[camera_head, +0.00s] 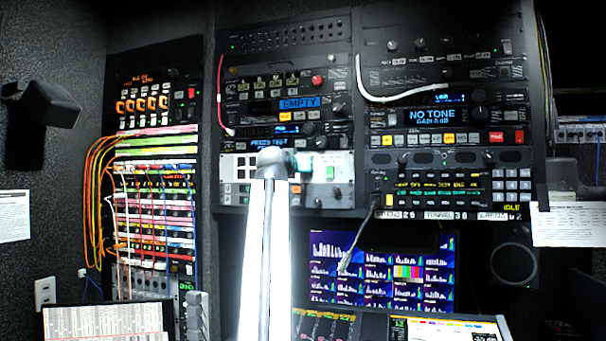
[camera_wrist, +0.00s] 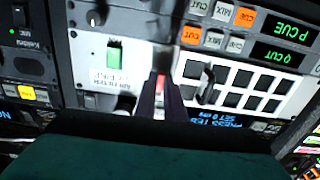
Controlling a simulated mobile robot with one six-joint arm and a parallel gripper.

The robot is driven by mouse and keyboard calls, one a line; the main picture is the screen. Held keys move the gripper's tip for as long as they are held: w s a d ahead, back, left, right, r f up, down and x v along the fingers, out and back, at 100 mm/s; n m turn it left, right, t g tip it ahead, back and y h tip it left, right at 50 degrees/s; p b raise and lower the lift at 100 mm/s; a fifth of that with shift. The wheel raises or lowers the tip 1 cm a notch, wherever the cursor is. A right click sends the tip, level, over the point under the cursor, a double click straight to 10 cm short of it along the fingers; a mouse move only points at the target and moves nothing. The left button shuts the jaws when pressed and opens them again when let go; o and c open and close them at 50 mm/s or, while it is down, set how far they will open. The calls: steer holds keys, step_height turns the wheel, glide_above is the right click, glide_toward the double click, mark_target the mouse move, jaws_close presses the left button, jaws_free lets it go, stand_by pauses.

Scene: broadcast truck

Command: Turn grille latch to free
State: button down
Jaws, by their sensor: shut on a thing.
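My gripper (camera_wrist: 161,88) points at a white panel in the wrist view, its dark fingers close together. A small red part, apparently the grille latch (camera_wrist: 160,80), shows between the fingertips, and the fingers are shut on it. Most of it is hidden by the fingers, so I cannot tell its angle. Beside it is the grille panel (camera_wrist: 187,68) with rows of dark square openings. In the head view the white panel (camera_head: 235,165) is partly covered by my arm, and the latch is hidden there.
A green rocker switch (camera_wrist: 114,52) is on the same panel near the fingers. A dark handle (camera_wrist: 207,84) stands out near the openings. Rack units with buttons surround the panel. A grey cable (camera_head: 358,236) hangs over the monitor (camera_head: 430,290) below right.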

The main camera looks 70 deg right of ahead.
steer(key=shift+f+m, duration=0.2)
steer(key=shift+m, duration=0.1)
steer(key=c, duration=1.9)
jaws_free()
steer(key=shift+r, duration=0.1)
steer(key=shift+o, duration=0.2)
steer(key=shift+a, duration=0.2)
steer(key=a+p, duration=0.4)
steer(key=a, duration=0.9)
steer(key=shift+s+a+p, duration=0.2)
steer(key=shift+s+p, duration=0.2)
